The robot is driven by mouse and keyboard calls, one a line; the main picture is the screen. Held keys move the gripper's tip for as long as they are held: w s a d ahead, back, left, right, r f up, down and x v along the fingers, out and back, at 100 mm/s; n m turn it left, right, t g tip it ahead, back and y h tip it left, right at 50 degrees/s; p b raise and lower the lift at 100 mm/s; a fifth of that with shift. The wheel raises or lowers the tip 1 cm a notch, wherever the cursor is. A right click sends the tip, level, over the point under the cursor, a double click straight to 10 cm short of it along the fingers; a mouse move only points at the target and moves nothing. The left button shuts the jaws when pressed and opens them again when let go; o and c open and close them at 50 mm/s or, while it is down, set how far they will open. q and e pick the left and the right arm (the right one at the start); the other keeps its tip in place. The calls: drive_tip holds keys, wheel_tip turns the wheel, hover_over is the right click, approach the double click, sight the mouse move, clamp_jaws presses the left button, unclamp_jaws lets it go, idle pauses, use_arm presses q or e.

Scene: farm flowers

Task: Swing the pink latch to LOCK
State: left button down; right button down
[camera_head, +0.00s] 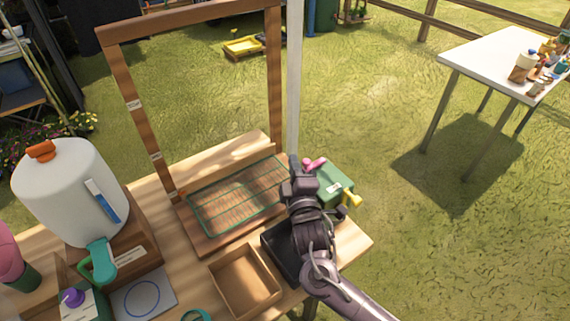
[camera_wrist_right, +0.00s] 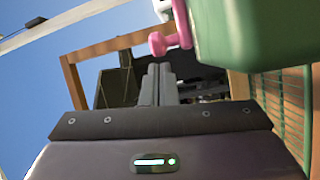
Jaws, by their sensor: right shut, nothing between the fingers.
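The pink latch (camera_head: 314,164) shows at the top of a green box (camera_head: 336,186) on the table's right side in the head view. In the right wrist view the pink latch (camera_wrist_right: 170,40) has a round knob and sits by the green box (camera_wrist_right: 232,40). My right gripper (camera_head: 297,172) is just left of the latch in the head view. Its fingers (camera_wrist_right: 158,80) are shut with nothing between them, and their tips are close below the knob. I cannot tell whether they touch it. The box's label is too small to read. My left gripper is not in view.
A wooden frame (camera_head: 123,95) with a green wire rack (camera_head: 225,205) stands left of my gripper. A black tray (camera_head: 272,247) and an open wooden box (camera_head: 244,282) lie near the front. A yellow handle (camera_head: 352,199) sticks out from the green box. Grass lies beyond the table.

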drive_tip(key=shift+d+f, duration=0.1)
drive_tip(key=shift+d, duration=0.4)
drive_tip(key=shift+s, duration=0.1)
